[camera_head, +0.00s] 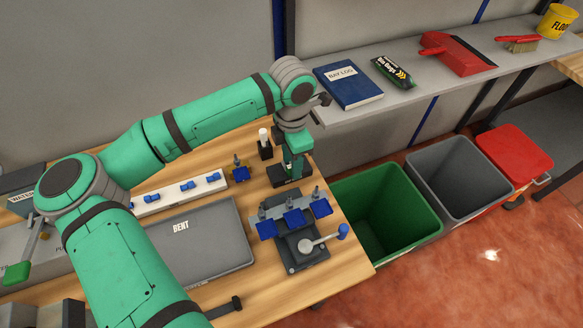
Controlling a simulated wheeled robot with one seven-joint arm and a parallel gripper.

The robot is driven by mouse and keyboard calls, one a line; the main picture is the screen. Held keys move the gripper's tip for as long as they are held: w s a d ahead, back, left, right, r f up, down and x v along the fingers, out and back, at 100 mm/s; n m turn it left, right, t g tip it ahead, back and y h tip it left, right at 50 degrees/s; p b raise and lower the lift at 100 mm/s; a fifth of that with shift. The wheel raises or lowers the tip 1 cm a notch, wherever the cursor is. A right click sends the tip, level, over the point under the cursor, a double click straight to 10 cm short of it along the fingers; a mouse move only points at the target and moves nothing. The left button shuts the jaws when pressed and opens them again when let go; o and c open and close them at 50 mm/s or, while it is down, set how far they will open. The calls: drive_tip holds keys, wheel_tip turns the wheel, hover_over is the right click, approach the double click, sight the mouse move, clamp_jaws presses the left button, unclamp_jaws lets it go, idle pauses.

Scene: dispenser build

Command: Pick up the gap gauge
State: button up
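My gripper (293,172) points down over the back right of the wooden table, at a small dark block (277,178). The fingertips are small and partly hidden, so I cannot tell whether they are open, shut or touching anything. I cannot surely pick out the gap gauge. A black stand with a white-topped piece (264,141) is just left of my gripper. A dark bar-like tool with a thicker end (226,308) lies at the table's front, partly hidden by my arm.
A dark fixture (305,262) with blue plates and a blue-knobbed lever stands at the table's right. A grey case marked BENT (205,250) and a white strip with blue pieces (178,194) lie left. Green (425,215) and grey (490,190) bins stand beyond the table; a shelf (400,95) is behind.

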clamp_jaws()
drive_tip(key=shift+r, duration=0.1)
